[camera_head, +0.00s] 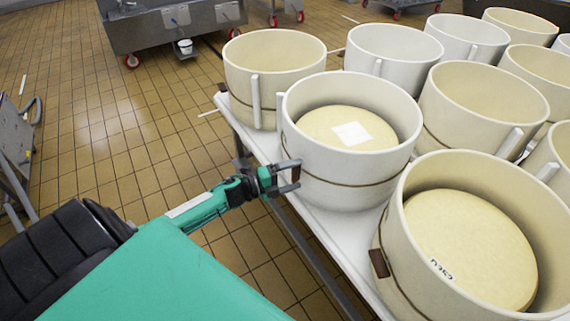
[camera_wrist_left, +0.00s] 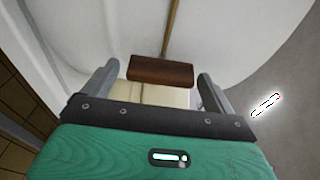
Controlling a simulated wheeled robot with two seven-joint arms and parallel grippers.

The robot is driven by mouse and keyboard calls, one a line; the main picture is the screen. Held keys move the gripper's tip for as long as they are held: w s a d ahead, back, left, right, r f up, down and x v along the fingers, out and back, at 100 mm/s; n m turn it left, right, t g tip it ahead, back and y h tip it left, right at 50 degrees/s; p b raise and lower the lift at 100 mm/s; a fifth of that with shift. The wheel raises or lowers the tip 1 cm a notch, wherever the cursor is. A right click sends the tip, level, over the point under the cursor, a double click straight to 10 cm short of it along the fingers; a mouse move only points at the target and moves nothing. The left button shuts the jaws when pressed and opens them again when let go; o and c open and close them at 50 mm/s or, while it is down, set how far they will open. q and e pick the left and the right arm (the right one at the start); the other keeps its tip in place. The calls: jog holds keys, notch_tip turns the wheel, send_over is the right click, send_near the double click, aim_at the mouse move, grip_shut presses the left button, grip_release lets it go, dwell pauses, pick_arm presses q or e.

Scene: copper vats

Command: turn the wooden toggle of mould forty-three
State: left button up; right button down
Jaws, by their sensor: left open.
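The white mould (camera_head: 345,175) at the middle of the table's near side holds a pale cheese (camera_head: 325,124) with a blank-looking white square label (camera_head: 351,133). A thin brown band (camera_wrist_left: 172,28) runs round its wall to a brown wooden toggle (camera_wrist_left: 160,72), which lies crosswise. My left gripper (camera_head: 295,174) is at this wall, its open fingers on either side of the toggle, with gaps visible in the left wrist view. In the head view the gripper mostly hides the toggle. I cannot read a forty-three on this mould. My right gripper is not in view.
A nearer mould (camera_head: 384,282) has a brown toggle (camera_head: 379,262) and a cheese with small dark print (camera_head: 440,268). Several empty-looking moulds stand close behind on the white table (camera_head: 335,228). Tiled floor (camera_head: 120,130) lies open to the left. A steel sink unit (camera_head: 165,30) stands far back.

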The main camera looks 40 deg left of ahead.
pick_arm(q)
jog(key=v, duration=1.3)
jog(key=shift+s+a, duration=0.2)
jog(key=shift+s, duration=0.15)
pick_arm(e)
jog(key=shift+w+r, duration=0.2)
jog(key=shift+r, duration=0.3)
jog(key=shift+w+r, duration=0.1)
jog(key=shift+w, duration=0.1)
